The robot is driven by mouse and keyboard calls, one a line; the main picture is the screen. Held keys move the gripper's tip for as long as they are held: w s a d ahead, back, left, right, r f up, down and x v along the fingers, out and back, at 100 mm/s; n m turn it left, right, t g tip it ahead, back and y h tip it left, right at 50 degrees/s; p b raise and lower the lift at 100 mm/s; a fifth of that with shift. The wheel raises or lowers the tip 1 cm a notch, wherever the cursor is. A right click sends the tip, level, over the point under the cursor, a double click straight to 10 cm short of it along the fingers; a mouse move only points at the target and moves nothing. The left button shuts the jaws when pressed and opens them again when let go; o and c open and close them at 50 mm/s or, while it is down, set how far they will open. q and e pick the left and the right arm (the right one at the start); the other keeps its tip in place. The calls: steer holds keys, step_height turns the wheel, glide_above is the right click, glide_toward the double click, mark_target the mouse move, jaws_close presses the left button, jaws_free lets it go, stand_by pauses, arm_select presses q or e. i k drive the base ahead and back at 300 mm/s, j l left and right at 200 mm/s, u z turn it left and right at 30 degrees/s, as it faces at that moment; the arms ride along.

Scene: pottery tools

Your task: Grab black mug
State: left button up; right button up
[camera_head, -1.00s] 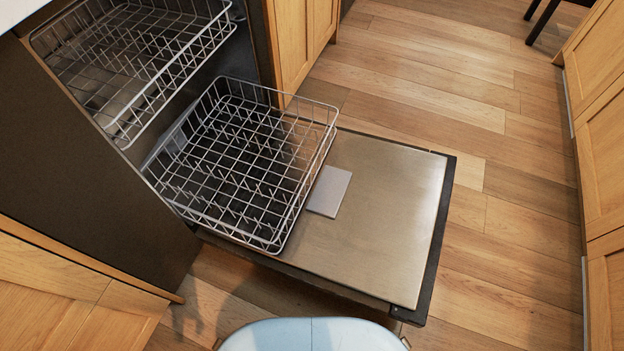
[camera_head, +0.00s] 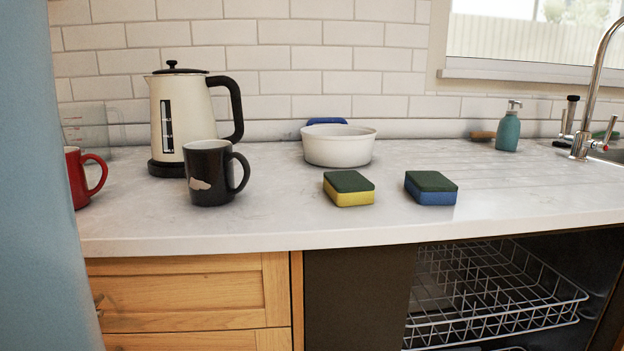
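The black mug (camera_head: 211,174) stands upright on the white countertop (camera_head: 270,226), left of the middle of the head view. Its handle points right, and a pale patch marks its front side. Neither of my grippers shows in the head view, so nothing is seen touching the mug.
A cream kettle (camera_head: 184,108) stands close behind the mug. A red mug (camera_head: 80,178) is to its left. A white bowl (camera_head: 338,146), a yellow-green sponge (camera_head: 349,188) and a blue-green sponge (camera_head: 431,188) are to the right. The dishwasher rack (camera_head: 490,300) shows below the counter.

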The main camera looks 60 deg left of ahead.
mark_target(209, 176)
steer(key=k+u, duration=0.15)
steer(key=u, duration=2)
